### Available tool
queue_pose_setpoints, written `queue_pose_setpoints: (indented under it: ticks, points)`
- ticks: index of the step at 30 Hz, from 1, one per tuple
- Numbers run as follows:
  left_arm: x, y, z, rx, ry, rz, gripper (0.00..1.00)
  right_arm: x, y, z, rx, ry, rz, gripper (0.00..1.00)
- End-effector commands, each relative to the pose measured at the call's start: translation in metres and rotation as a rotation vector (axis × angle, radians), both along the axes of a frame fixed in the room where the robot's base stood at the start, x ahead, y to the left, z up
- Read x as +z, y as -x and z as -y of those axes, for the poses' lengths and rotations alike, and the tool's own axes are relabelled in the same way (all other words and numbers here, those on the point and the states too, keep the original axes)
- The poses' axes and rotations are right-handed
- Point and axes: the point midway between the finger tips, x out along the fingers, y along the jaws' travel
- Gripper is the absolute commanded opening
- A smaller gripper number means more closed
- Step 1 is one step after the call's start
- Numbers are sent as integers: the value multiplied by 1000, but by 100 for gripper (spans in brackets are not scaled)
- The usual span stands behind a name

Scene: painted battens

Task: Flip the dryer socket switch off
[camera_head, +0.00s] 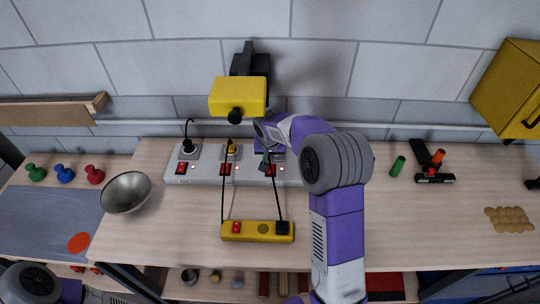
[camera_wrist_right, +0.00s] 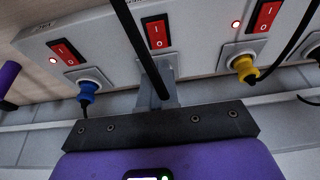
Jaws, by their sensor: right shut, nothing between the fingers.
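A grey power strip (camera_head: 205,179) with several red rocker switches lies along the back of the bench. My right gripper (camera_head: 266,164) is shut and empty, over the strip near the red switch (camera_head: 271,170) on the right. In the right wrist view the closed fingers (camera_wrist_right: 156,68) point at the middle red switch (camera_wrist_right: 157,32), apart from or touching it, I cannot tell. A blue plug (camera_wrist_right: 87,88) and a yellow plug (camera_wrist_right: 243,66) sit in sockets on either side. Which socket is the dryer's cannot be read. My left gripper is out of view.
A black cable (camera_wrist_right: 140,45) crosses close to the fingers. A yellow power strip (camera_head: 258,231) with a black plug lies in front. A yellow-and-black device (camera_head: 238,96) is at the wall. A bowl (camera_head: 126,193) stands left; a green cylinder (camera_head: 397,166) lies right of my arm.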

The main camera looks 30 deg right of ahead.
Motion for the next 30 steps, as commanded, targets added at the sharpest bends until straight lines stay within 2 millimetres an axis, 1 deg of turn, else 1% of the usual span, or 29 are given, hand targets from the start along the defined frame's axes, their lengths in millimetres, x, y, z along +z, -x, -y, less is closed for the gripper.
queue_pose_setpoints:
  ticks: [1,6,9,12,17,26,30]
  points:
    - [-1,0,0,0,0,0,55,-11,-2,2,-1,0,-5,0]
    - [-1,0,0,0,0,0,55,-41,-12,8,-1,0,-4,0]
    - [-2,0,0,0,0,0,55,-55,-16,10,-2,0,-3,0]
    - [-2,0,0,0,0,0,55,-64,-19,12,0,0,-1,0]
    - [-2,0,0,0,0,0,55,-70,-21,13,-1,0,0,0]
    - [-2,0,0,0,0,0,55,-71,-21,13,0,0,0,0]
    - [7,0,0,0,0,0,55,-72,-22,15,-3,-18,-36,0]
